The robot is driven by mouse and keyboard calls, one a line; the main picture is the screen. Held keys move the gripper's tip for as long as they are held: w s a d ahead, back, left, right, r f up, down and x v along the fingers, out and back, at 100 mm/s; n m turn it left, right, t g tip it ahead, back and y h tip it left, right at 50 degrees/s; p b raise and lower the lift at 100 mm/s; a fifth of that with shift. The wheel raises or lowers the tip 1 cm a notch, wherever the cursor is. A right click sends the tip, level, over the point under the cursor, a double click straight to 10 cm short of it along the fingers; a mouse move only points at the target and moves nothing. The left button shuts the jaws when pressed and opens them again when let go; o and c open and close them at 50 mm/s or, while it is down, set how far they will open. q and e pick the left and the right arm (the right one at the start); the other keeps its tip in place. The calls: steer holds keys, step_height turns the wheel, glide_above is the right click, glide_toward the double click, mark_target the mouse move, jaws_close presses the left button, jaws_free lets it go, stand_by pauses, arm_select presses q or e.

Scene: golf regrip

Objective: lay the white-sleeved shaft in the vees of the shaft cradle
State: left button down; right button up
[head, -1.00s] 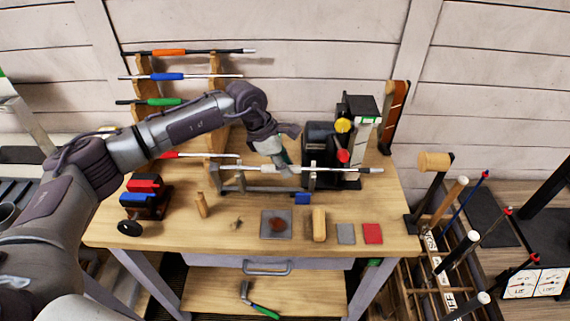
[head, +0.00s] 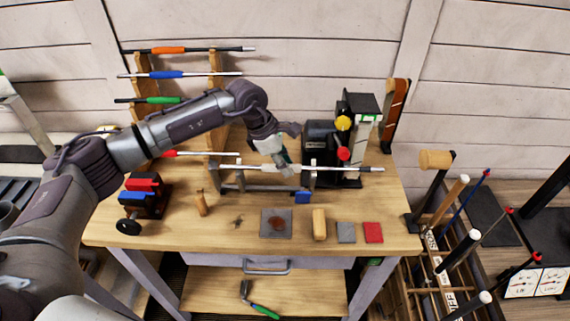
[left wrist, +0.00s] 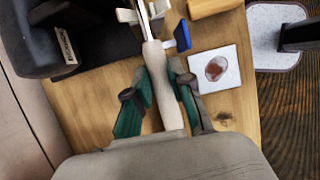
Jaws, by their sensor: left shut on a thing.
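The white-sleeved shaft (head: 345,169) runs left to right above the middle of the bench, nearly level. My left gripper (head: 284,168) is shut on its white sleeve, which shows between the green fingers in the left wrist view (left wrist: 160,85). The shaft cradle (head: 262,188) is a grey frame with two uprights, under the shaft. The shaft passes at the tops of the uprights; I cannot tell whether it touches the vees. In the left wrist view the bare shaft crosses a pale vee (left wrist: 128,15). My right gripper is not in view.
A dark machine with yellow (head: 343,124) and red (head: 343,155) knobs stands close behind the shaft's right part. A wooden rack (head: 214,95) holds coloured-grip shafts at back left. A grey plate (head: 268,232), wooden block (head: 319,224) and red pad (head: 373,233) lie in front.

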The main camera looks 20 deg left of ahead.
arm_select(q)
steer(key=shift+f+b, duration=0.1)
steer(key=shift+b, duration=0.25)
stand_by(0.7)
steer(key=shift+s+a+b, duration=0.3)
steer(key=shift+a+b, duration=0.4)
steer(key=shift+a, duration=0.2)
stand_by(2.3)
steer(key=c, duration=0.9)
jaws_free()
steer(key=shift+c, duration=0.2)
steer(key=v, duration=1.2)
